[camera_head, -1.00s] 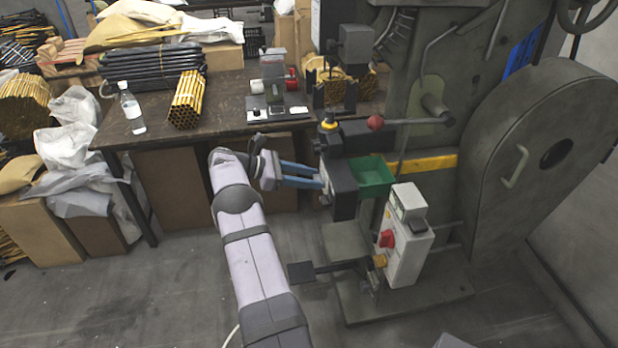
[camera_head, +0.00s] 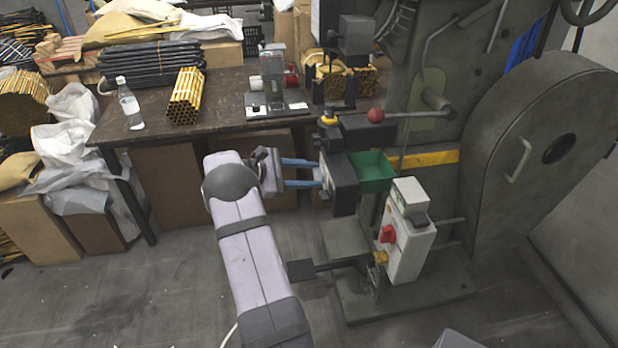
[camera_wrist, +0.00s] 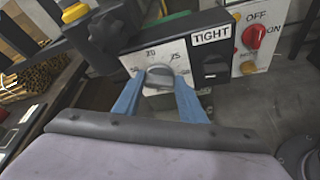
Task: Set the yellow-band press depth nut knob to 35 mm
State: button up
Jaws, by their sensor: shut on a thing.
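The yellow-band press (camera_head: 435,161) stands right of centre in the head view, a yellow stripe across its grey-green body. Its depth nut knob (camera_wrist: 160,76) is a grey round knob on a white dial plate (camera_wrist: 135,62) in the wrist view. The dial shows 20 and 25 above the knob; other marks are too blurred or hidden to read, and the knob's exact setting cannot be told. My gripper (camera_wrist: 158,84) has its two blue fingers on either side of the knob, shut on it. The head view also shows my gripper (camera_head: 321,172) at the press's left face.
A TIGHT label (camera_wrist: 210,35) and a black switch (camera_wrist: 211,69) sit right of the dial. A control box (camera_head: 408,240) with a red knob, a green bin (camera_head: 372,171) and a red-ball lever (camera_head: 376,115) are close by. A workbench (camera_head: 225,100) stands behind.

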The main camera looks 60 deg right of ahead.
jog(key=m+h+b, duration=0.1)
jog(key=b, duration=0.2)
jog(key=m+h+b, duration=0.1)
jog(key=m+b, duration=0.1)
jog(key=b, duration=0.1)
jog(key=m+t+b, duration=0.1)
jog(key=b, duration=0.2)
jog(key=shift+s+a+f+m+h+b, duration=0.25)
jog(key=shift+a+f+m+h+b, duration=0.05)
jog(key=shift+f+h, duration=0.1)
jog(key=shift+r, duration=0.1)
jog(key=o, duration=1.1)
jog(key=shift+c, duration=0.2)
